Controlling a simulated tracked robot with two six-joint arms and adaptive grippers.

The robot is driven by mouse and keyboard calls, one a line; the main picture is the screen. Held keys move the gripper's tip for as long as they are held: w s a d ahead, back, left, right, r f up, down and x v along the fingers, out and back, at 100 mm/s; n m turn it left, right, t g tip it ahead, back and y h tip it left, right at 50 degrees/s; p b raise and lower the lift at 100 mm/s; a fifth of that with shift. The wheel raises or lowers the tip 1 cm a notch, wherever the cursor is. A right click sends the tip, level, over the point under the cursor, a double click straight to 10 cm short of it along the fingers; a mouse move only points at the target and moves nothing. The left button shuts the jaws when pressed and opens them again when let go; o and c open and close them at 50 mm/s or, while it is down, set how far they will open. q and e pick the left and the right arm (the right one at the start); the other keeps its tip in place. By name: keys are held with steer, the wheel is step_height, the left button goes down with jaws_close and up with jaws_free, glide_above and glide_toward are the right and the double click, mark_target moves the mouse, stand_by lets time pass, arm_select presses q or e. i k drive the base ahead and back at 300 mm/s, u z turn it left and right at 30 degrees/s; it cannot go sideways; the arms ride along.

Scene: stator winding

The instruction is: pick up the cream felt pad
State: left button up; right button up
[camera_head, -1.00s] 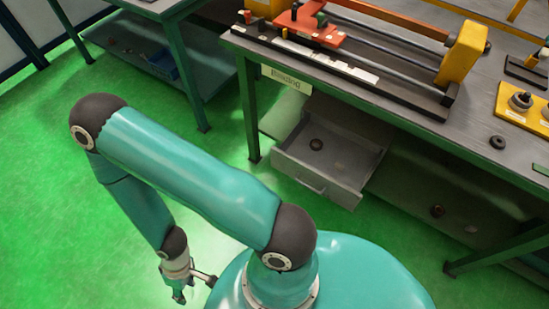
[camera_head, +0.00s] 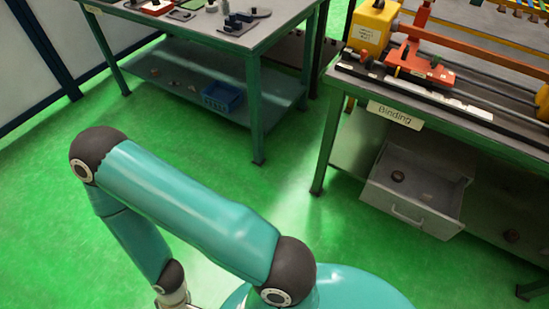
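I cannot make out a cream felt pad for certain in the head view. A small pale patch (camera_head: 427,197) lies in the open grey drawer (camera_head: 407,211), too small to identify. A dark ring (camera_head: 398,176) lies in the same drawer. My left gripper (camera_head: 178,300) is at the bottom edge, mostly cut off, over the green floor and well apart from the drawer. Its fingertips are out of view, so I cannot see whether it is open or shut. My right gripper is not in view.
The drawer hangs under the bench with the "Binding" sign (camera_head: 395,115). At the upper left a green-legged table (camera_head: 190,38) has a lower shelf with a blue bin (camera_head: 221,97) and small brownish pieces (camera_head: 175,84). The green floor (camera_head: 235,185) between is clear.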

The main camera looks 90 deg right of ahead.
mark_target(424, 197)
steer(key=u, duration=0.55)
steer(key=i, duration=0.25)
steer(key=z, duration=2.6)
steer(key=i, duration=0.2)
steer(key=z, duration=1.9)
steer(key=k, duration=0.6)
steer(key=z, duration=0.4)
steer(key=i, duration=1.65)
steer(key=u, duration=0.35)
